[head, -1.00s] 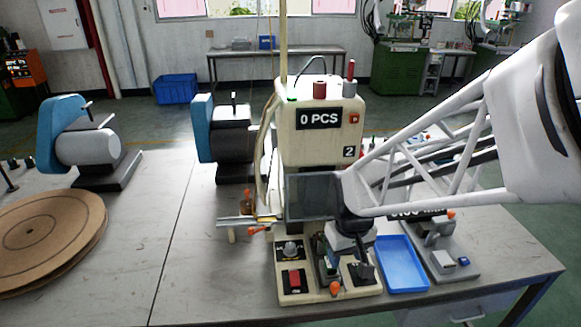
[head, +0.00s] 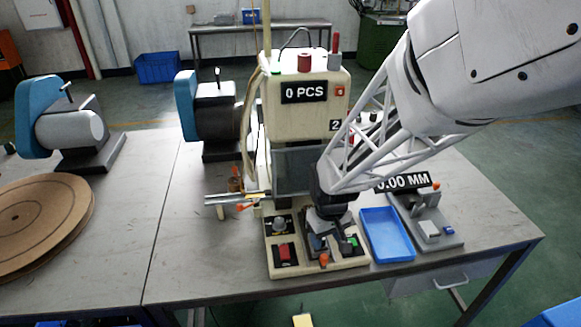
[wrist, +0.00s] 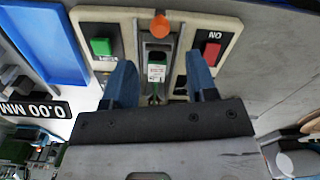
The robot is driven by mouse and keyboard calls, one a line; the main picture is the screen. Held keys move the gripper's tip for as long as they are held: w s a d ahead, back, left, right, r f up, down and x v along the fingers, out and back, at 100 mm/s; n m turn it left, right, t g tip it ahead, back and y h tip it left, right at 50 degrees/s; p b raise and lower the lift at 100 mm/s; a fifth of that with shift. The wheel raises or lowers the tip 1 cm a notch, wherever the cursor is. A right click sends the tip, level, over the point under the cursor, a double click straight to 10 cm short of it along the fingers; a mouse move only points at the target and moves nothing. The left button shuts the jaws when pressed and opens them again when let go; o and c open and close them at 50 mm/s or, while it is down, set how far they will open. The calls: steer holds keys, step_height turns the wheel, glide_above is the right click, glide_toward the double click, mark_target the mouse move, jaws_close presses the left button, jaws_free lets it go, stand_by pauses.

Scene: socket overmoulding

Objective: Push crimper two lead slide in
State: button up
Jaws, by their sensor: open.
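Crimper two (head: 305,118) is the cream machine marked "2" with a "0 PCS" display. Its lead slide (wrist: 158,48) is a grey narrow track at the front of the base, with an orange knob (wrist: 159,25) at its outer end and a small green-and-white block (wrist: 156,72) in it. The knob also shows in the head view (head: 324,260). My gripper (wrist: 160,68) is open and empty, its blue fingers on either side of the slide's line. In the head view my gripper (head: 328,222) is low over the base, hiding part of the slide. Whether it touches anything cannot be told.
A green button (wrist: 101,46) and a red button (wrist: 211,53) flank the slide. A blue tray (head: 387,235) lies right of the base, with a gauge reading "0.00 MM" (head: 403,183) beyond it. Cardboard discs (head: 40,215) lie on the left table. The floor in front is mostly clear.

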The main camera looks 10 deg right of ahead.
mark_target(324, 256)
steer(key=shift+f, duration=3.65)
jaws_close()
